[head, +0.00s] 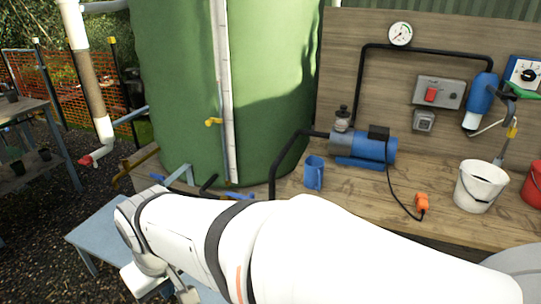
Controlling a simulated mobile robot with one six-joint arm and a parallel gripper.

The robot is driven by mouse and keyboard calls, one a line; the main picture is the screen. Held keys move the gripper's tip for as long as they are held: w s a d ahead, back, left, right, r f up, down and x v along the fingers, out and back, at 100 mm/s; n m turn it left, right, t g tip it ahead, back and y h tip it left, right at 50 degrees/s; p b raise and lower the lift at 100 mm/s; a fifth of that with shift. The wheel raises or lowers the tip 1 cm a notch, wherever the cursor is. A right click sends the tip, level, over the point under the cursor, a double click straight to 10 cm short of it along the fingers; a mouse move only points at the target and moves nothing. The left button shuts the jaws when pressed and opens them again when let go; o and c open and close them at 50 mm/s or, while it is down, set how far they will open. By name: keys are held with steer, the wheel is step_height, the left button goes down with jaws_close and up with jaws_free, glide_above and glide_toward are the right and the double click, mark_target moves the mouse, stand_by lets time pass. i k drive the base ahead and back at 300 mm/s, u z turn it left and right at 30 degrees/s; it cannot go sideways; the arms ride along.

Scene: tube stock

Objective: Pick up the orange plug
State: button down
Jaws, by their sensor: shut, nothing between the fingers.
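The orange plug (422,201) lies on the wooden bench (350,205) at the right, near the bench's front edge. A black cable (391,190) runs from it up to the blue pump (372,148). Nothing touches the plug except its cable. My white arm stretches across the bottom of the head view, with its bend at the lower left, well to the left of the plug. My gripper's fingers cannot be made out; they are behind the arm or below the picture's edge.
A white bucket (480,187) with a tool in it stands right of the plug, and a red bucket (535,185) beyond it. A green tank (180,90) fills the left back. Bench between mug and plug is mostly clear.

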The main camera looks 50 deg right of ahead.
mark_target(421, 199)
steer(key=z, duration=0.05)
steer(key=k, duration=0.95)
steer(key=u, duration=0.95)
steer(key=i, duration=1.05)
steer(key=z, duration=3.75)
steer(key=i, duration=0.5)
steer(key=z, duration=0.05)
